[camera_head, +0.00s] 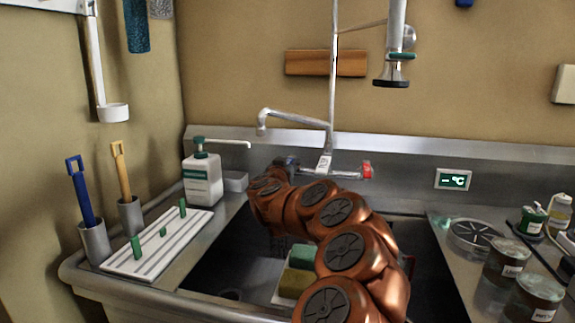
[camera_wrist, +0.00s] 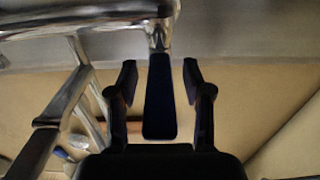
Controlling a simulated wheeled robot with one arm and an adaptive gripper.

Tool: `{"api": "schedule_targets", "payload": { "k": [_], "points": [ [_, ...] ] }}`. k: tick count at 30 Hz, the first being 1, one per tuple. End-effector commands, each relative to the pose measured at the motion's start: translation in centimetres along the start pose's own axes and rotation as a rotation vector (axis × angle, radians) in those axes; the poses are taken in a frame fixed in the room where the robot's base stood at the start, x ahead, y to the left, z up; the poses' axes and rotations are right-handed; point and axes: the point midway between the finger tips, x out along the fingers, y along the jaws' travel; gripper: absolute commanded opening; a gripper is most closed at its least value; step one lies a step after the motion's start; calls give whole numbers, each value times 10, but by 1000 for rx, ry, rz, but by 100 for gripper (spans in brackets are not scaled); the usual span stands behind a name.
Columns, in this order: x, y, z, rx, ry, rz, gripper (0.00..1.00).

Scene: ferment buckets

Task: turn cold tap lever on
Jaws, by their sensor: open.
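The tap (camera_head: 323,165) stands at the sink's back wall, with a spout reaching left and a red-marked lever (camera_head: 367,170) on its right. My gripper (camera_head: 286,164) is at the left side of the tap, mostly hidden by my arm. In the wrist view my gripper (camera_wrist: 160,76) is open. A dark blue cold tap lever (camera_wrist: 158,105) lies between its two fingers, with a gap visible on each side. The lever joins a shiny metal tap body (camera_wrist: 110,15) at the top. In the head view the cold lever cannot be made out.
My arm crosses the sink basin (camera_head: 215,265), over green and yellow sponges (camera_head: 297,270). A soap bottle (camera_head: 202,178) and a white rack (camera_head: 158,243) stand left. Labelled jars (camera_head: 507,260) stand on the right counter. A sprayer (camera_head: 393,50) hangs above. Pipes (camera_wrist: 50,120) show beside the gripper.

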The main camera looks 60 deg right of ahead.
Motion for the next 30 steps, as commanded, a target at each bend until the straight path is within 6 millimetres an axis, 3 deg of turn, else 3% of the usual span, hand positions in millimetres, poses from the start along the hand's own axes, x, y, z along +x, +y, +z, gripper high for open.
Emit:
{"api": "schedule_targets", "payload": {
  "k": [2,16,30],
  "points": [
    [0,0,0,0,0,0,49],
    [0,0,0,0,0,0,0],
    [0,0,0,0,0,1,0]
  ]
}}
